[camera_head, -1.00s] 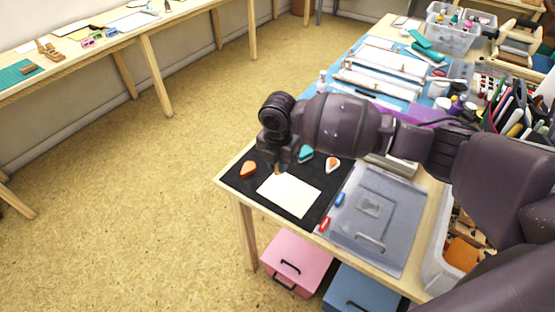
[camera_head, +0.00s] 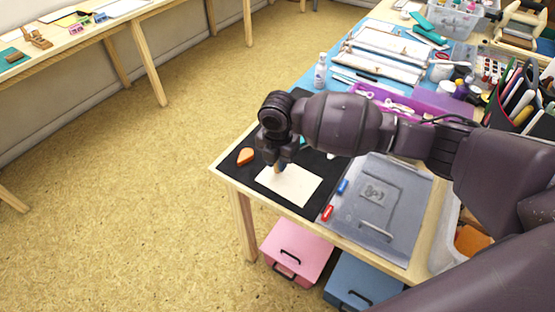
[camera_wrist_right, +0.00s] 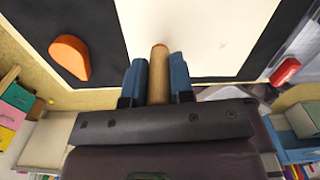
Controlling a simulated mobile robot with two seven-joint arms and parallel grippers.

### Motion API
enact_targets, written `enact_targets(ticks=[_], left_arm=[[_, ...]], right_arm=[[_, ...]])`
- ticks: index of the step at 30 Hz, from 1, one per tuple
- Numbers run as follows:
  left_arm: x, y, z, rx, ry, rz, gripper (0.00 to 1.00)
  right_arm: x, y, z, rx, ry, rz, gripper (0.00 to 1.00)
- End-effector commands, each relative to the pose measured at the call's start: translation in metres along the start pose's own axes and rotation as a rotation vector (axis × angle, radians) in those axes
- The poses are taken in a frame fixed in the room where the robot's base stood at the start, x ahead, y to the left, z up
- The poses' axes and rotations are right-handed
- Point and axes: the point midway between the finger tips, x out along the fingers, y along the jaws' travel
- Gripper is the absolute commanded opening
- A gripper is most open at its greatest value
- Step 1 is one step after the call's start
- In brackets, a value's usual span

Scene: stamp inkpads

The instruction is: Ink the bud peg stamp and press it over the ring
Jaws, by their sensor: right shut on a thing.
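My right gripper (camera_wrist_right: 159,82) is shut on the wooden peg stamp (camera_wrist_right: 158,72), which stands between its two blue fingers. In the head view the right gripper (camera_head: 279,163) is over the upper left part of the cream card (camera_head: 296,186). The card also fills much of the top of the wrist view (camera_wrist_right: 205,35). I cannot tell whether the peg's end touches it. A faint small mark shows on the card; no clear ring can be made out. An orange pad (camera_head: 245,157) lies left of the card, also in the wrist view (camera_wrist_right: 70,57). My left gripper is out of view.
A black mat (camera_head: 232,172) lies under the card. A teal pad (camera_head: 303,143) is mostly hidden behind my arm.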

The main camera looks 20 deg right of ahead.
Motion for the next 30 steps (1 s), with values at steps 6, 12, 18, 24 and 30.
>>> enact_targets(ticks=[6,12,18,24,30], left_arm=[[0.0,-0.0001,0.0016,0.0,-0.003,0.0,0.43],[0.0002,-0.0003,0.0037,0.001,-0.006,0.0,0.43],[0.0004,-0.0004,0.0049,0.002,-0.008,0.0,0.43],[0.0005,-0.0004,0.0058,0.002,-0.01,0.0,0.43],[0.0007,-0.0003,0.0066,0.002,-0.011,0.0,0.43]], right_arm=[[0.0003,-0.0001,-0.0001,0.0,0.0,0.0,0.05],[0.0013,-0.0001,-0.0001,0.0,0.001,-0.001,0.05],[0.0034,-0.0001,-0.0002,0.0,0.001,-0.001,0.05],[0.0054,-0.0001,-0.0003,0.0,0.001,-0.001,0.05],[0.0073,-0.0001,-0.0003,0.0,0.001,-0.001,0.05]])
